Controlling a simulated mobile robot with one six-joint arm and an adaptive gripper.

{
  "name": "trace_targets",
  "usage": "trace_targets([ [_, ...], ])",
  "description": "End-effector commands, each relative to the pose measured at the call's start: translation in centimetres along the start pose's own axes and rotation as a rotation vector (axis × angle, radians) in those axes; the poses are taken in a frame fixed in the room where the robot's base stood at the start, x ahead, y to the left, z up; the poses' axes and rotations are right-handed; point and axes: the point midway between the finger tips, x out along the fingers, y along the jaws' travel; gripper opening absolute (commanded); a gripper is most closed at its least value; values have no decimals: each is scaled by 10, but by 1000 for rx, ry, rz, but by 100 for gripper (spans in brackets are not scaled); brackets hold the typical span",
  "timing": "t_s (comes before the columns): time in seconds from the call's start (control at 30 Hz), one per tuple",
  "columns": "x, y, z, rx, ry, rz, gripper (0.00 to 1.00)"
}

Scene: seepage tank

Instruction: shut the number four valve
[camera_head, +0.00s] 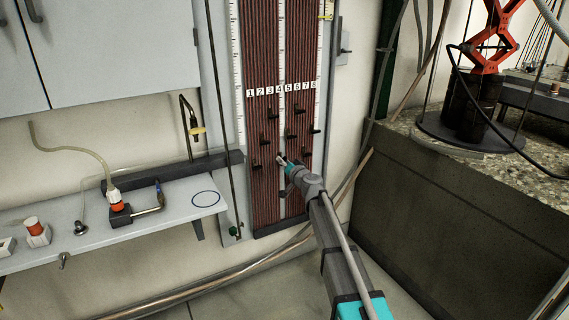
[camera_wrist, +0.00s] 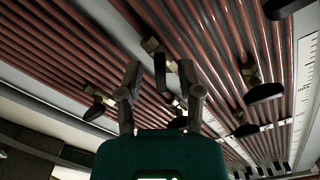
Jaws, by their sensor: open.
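The manometer panel (camera_head: 262,60) carries a row of numbers 1 to 8 above several small valves with dark handles. The number four valve (camera_head: 279,157) appears to be the low one under the 4, partly hidden by my gripper. My gripper (camera_head: 284,162) is at that valve, reaching in from the lower right. In the wrist view, my gripper (camera_wrist: 160,68) has its two fingers apart, one on each side of a dark handle (camera_wrist: 160,76) on a brass body. Gaps seem to show on both sides; contact cannot be told.
Neighbouring valve handles (camera_wrist: 264,92) stick out close by in the wrist view. A shelf (camera_head: 150,225) with a hose and fittings stands left of the panel. A concrete tank wall (camera_head: 440,215) with gravel on top stands at the right. Pipes run along the floor edge.

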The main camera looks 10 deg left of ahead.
Motion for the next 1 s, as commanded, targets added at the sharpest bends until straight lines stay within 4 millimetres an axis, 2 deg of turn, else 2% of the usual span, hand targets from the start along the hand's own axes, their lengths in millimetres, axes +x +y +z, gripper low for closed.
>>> trace_targets([
  [0.03,0,0,0,0,0,0,42],
  [0.27,0,0,0,0,0,0,0],
  [0.73,0,0,0,19,0,0,0],
  [1.0,0,0,0,124,0,0,0],
])
